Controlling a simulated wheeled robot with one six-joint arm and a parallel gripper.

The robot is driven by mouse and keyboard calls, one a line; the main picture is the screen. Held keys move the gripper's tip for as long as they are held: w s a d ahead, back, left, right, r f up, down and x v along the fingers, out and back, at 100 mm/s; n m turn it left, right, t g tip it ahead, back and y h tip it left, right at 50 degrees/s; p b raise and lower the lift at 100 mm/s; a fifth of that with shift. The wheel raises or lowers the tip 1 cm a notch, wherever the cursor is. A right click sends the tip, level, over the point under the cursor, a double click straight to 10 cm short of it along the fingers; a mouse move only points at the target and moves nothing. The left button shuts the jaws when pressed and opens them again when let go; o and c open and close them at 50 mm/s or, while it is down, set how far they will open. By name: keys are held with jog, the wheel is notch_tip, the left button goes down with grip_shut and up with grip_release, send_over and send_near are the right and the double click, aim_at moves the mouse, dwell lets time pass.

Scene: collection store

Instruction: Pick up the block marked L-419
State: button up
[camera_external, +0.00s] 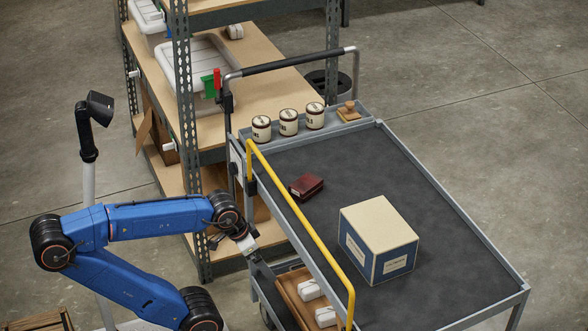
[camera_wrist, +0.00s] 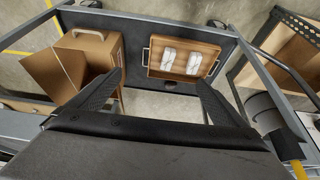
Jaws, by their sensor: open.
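No marking L-419 can be read in either view. Two white block-like pieces, a left one (camera_wrist: 168,57) and a right one (camera_wrist: 194,64), lie side by side in a shallow wooden tray (camera_wrist: 154,71) on the cart's lower shelf. In the external view, the upper white piece (camera_external: 309,289) and the lower one (camera_external: 326,316) show in the tray, partly behind the yellow rail. My gripper (camera_wrist: 158,80) is open and empty, its fingers spread in front of the tray. In the external view my gripper (camera_external: 262,268) points down beside the cart's left side, apart from the white pieces.
The yellow rail (camera_external: 305,217) runs along the cart's near side. A cardboard box (camera_wrist: 95,48) stands left of the tray. Shelving (camera_external: 180,120) stands behind my arm.

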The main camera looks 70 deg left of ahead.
notch_tip(320, 180, up, 32)
jog(key=n+g, duration=0.5)
jog(key=n, duration=1.8)
send_over(306, 182)
jog(key=f, duration=1.7)
jog(key=shift+w+d, duration=0.2)
jog(key=shift+w, duration=0.1)
jog(key=shift+s+a+f, duration=0.1)
jog(key=shift+s+f, duration=0.05)
jog(key=shift+f, duration=1.2)
jog(key=shift+s+a+f, duration=0.1)
jog(key=shift+s+f, duration=0.05)
jog(key=shift+f, duration=1.2)
jog(key=c, duration=1.2)
